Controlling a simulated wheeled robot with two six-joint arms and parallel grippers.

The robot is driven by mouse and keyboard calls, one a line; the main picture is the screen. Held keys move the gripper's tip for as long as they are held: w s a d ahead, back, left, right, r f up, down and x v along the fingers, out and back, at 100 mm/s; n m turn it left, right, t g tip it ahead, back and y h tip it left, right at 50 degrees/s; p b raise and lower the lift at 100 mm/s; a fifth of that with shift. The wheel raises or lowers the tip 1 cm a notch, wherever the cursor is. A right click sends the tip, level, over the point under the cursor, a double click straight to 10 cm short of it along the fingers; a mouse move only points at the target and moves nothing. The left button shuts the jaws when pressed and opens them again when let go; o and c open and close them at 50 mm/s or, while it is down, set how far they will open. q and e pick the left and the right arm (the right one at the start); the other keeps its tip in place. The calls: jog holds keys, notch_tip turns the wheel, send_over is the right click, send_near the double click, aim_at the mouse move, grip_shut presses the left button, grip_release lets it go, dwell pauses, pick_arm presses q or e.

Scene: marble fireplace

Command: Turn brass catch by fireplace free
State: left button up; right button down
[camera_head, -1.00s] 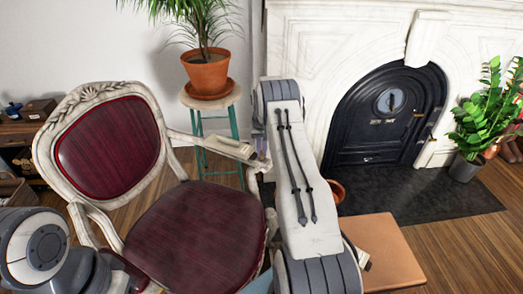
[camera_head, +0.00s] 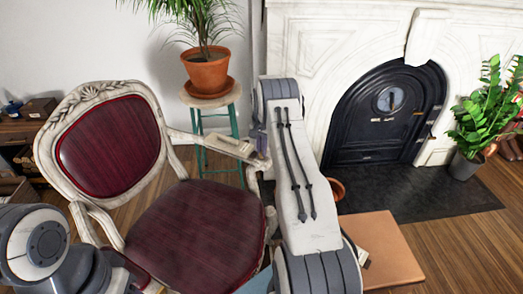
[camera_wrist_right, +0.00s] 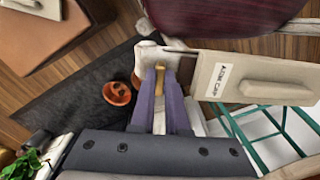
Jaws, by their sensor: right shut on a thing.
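The brass catch (camera_wrist_right: 160,78) is a small golden piece between the purple fingertips of my right gripper (camera_wrist_right: 161,84) in the right wrist view. The fingers are shut on it. A cream board (camera_wrist_right: 256,79) with a small printed label and a raised bar lies just right of the fingers. In the head view the board (camera_head: 222,144) sits by the chair's arm, and my right gripper (camera_head: 257,140) is mostly hidden by my own arm. The fireplace (camera_head: 385,115), with a dark arched door, stands behind to the right. My left gripper is out of view.
A red upholstered chair (camera_head: 200,230) fills the left. A potted palm (camera_head: 207,70) stands on a teal-legged stool (camera_head: 218,125) behind it. A leafy plant (camera_head: 480,125) is at the right. A brown box (camera_head: 385,250) and a terracotta pot (camera_wrist_right: 117,93) are on the floor.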

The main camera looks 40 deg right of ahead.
jog(key=shift+w+r, duration=0.1)
dwell(0.3)
jog(key=c, duration=0.9)
grip_release()
notch_tip(320, 180, up, 10)
jog(key=shift+r, duration=0.2)
